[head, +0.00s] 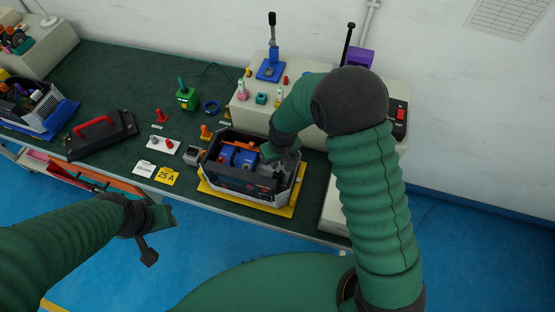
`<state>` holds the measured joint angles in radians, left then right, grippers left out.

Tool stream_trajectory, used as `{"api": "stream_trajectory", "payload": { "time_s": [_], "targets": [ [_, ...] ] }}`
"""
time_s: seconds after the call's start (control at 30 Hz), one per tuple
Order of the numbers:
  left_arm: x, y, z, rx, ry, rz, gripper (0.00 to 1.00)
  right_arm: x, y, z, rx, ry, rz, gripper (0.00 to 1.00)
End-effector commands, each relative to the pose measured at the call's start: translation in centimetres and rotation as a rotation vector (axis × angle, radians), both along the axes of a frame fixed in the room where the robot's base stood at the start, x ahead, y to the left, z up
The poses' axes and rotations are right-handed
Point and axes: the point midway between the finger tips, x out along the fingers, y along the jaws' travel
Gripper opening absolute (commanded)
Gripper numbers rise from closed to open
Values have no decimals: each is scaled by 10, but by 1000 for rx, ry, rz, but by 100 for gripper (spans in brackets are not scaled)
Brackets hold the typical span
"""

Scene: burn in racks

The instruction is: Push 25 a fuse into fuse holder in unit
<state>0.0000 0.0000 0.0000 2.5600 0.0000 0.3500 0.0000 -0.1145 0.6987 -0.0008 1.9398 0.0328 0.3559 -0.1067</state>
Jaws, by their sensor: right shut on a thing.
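The unit (240,184) is an open dark box with blue and orange parts inside, and it sits on a yellow base on the green bench. My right gripper (281,157) is over the right part of the unit, low at its opening. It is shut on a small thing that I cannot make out. The 25 A fuse and the fuse holder cannot be told apart at this size, and my gripper hides part of the unit's inside. A yellow "25 A" card (167,177) lies left of the unit. My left gripper (161,233) is open and empty in front of the bench edge.
A white block with knobs (163,145), a black case with a red handle (98,133) and a green device (187,97) stand to the left. A beige console (250,110) stands behind the unit. Another unit (30,105) is at far left. An open drawer (90,180) juts out below.

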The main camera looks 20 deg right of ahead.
Motion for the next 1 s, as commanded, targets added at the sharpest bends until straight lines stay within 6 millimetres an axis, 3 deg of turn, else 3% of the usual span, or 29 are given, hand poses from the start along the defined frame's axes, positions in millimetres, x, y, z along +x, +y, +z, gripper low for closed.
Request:
{"api": "stream_trajectory", "payload": {
  "time_s": [1.0],
  "targets": [
    [0,0,-11,0,0,0,38,0,0,-17,0,0,0,0]
  ]
}}
